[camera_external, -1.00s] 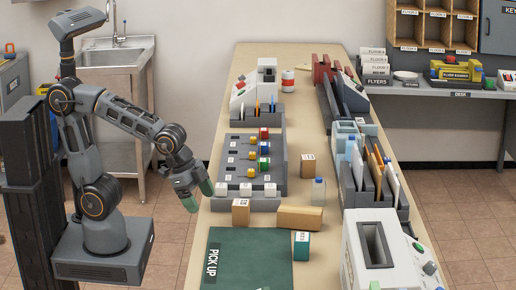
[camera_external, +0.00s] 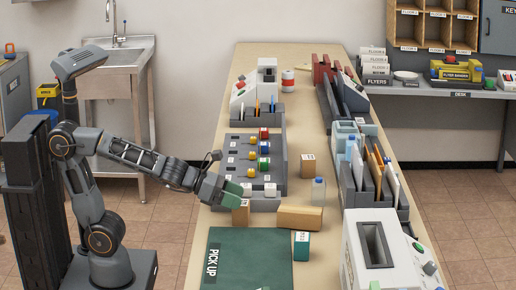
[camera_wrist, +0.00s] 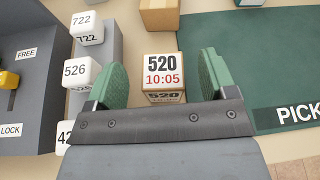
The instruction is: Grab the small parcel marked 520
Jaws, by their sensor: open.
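The small parcel marked 520 (camera_wrist: 163,70) is a brown box with a white label reading "520 10:05" in the wrist view. It sits between and just beyond the two green fingertips of my gripper (camera_wrist: 163,82), with no clear contact. In the external view the parcel (camera_external: 241,215) stands on the table near its left edge, partly hidden behind my gripper (camera_external: 228,193). My gripper is open and empty, above and close to the parcel.
A long brown box (camera_external: 299,218), a teal box (camera_external: 301,246) and the green PICK UP mat (camera_external: 250,262) lie nearby.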

